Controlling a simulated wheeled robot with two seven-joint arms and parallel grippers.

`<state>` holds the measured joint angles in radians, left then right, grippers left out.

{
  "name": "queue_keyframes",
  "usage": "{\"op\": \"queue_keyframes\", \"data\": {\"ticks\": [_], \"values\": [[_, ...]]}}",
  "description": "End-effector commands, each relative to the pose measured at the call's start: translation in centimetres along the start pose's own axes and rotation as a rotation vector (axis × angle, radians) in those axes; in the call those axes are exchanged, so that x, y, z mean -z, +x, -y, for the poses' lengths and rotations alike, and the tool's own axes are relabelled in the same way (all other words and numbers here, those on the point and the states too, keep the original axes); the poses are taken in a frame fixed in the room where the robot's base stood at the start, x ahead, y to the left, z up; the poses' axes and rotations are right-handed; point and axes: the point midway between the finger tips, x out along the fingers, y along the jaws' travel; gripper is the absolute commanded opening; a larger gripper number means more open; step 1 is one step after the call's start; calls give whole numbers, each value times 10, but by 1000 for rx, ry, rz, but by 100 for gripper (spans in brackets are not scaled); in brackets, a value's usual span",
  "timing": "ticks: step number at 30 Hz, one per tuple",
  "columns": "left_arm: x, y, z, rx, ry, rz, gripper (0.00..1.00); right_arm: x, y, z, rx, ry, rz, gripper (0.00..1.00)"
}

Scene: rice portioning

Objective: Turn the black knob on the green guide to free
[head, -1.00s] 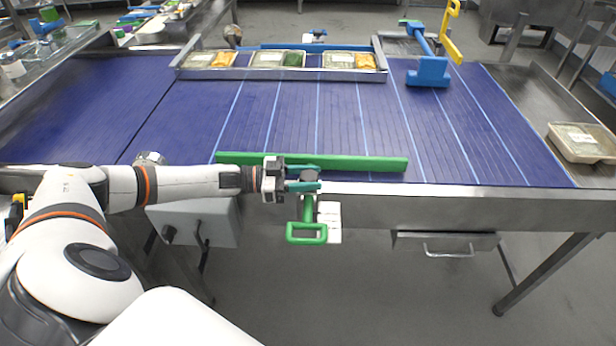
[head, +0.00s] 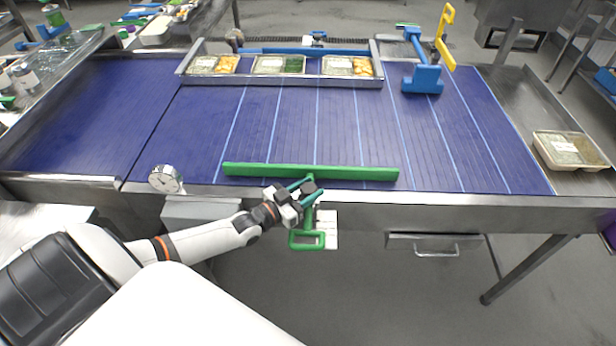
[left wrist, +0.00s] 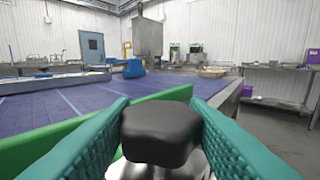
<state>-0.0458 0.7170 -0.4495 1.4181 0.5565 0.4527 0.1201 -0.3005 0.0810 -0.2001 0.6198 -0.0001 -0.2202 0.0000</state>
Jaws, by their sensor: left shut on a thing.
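The green guide (head: 340,172) is a long bar lying along the near edge of the blue belt, with a green loop handle (head: 307,241) hanging below the belt's front rail. My left gripper (head: 308,190) is at the guide's mount, just above the handle. In the left wrist view the black knob (left wrist: 160,134) stands between the two teal fingers, which are shut on it. The green guide (left wrist: 60,146) also shows behind the fingers there. In the head view the gripper hides the knob. My right gripper is in neither view.
A rack with several food trays (head: 277,65) stands at the far side of the belt (head: 420,140). A blue and yellow fixture (head: 423,79) is at the far right. A lone tray (head: 570,150) lies on the right side table.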

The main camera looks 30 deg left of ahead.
Motion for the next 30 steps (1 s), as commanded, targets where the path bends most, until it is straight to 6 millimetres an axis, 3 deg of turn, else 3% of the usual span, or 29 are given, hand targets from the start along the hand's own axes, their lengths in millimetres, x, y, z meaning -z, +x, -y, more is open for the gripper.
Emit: {"op": "queue_keyframes", "data": {"ticks": [1, 10, 30], "values": [[-6, 0, 2, -42, -12, 0, 18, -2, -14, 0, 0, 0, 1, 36], [-3, 0, 2, -225, -6, 1, 18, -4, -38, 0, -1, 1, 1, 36], [-1, 1, 0, -311, 2, 6, 18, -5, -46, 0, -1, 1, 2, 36]]}}
